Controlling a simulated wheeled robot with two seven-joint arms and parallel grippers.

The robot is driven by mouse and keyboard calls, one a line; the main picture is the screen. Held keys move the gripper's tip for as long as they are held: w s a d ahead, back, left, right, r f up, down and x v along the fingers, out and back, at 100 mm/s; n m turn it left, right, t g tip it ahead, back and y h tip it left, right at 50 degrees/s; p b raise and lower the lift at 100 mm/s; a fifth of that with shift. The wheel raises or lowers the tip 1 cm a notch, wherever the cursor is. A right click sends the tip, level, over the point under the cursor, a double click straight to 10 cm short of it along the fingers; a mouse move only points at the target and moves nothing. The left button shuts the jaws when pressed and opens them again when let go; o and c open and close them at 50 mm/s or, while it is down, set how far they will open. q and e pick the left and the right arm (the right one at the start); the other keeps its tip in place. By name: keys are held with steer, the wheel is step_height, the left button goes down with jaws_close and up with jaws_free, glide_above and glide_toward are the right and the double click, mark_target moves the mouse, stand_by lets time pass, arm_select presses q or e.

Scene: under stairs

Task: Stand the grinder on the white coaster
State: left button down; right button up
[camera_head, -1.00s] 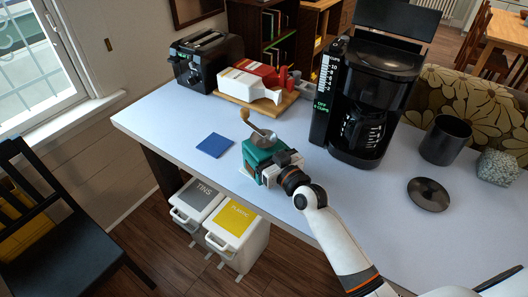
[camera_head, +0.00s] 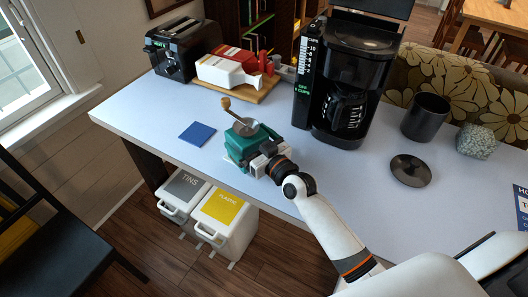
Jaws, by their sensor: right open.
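The teal grinder (camera_head: 237,147) stands upright on the light tabletop near its front edge. It has a metal bowl top and a crank with a wooden knob (camera_head: 226,103). My right gripper (camera_head: 254,158) is at the grinder's near right side, low on its body, with its jaws open. The gripper hides part of the grinder's lower side, and whether the fingers touch it I cannot tell. I cannot make out a white coaster; a blue square coaster (camera_head: 197,133) lies flat to the left of the grinder. My left gripper is not in view.
A black coffee maker (camera_head: 347,85) stands behind right of the grinder. A toaster (camera_head: 183,50) and a wooden board (camera_head: 240,93) with a white and a red item are at the back. A dark cup (camera_head: 425,117) and round dark lid (camera_head: 411,170) are at right.

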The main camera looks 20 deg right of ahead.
steer(key=b+v, duration=0.1)
steer(key=v, duration=0.9)
steer(key=shift+s+d+b, duration=0.1)
steer(key=shift+s+b, duration=0.2)
